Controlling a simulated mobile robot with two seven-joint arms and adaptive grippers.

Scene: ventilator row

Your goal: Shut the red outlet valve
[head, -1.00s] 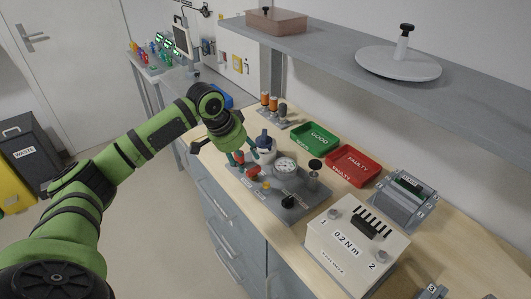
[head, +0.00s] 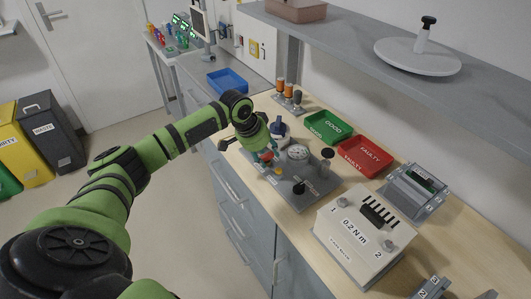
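The red outlet valve (head: 266,156) is on the left part of a grey valve plate (head: 304,203) on the wooden bench. It is small and partly hidden by my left gripper (head: 266,151), which reaches in from the left and points down at it. The fingertips are at or just above the red part; I cannot tell whether they touch it or how far apart they are. The plate also carries a round pressure gauge (head: 298,152), a yellow part (head: 278,171) and black knobs, one low (head: 299,188) and one on a post (head: 327,154). My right gripper is out of view.
A blue-and-white bottle-like part (head: 279,130) stands close behind the gripper. Green (head: 328,126) and red (head: 364,157) trays lie behind the plate. A white 0.2 N m box (head: 352,243) stands to the right. A grey shelf (head: 400,80) overhangs the bench's back.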

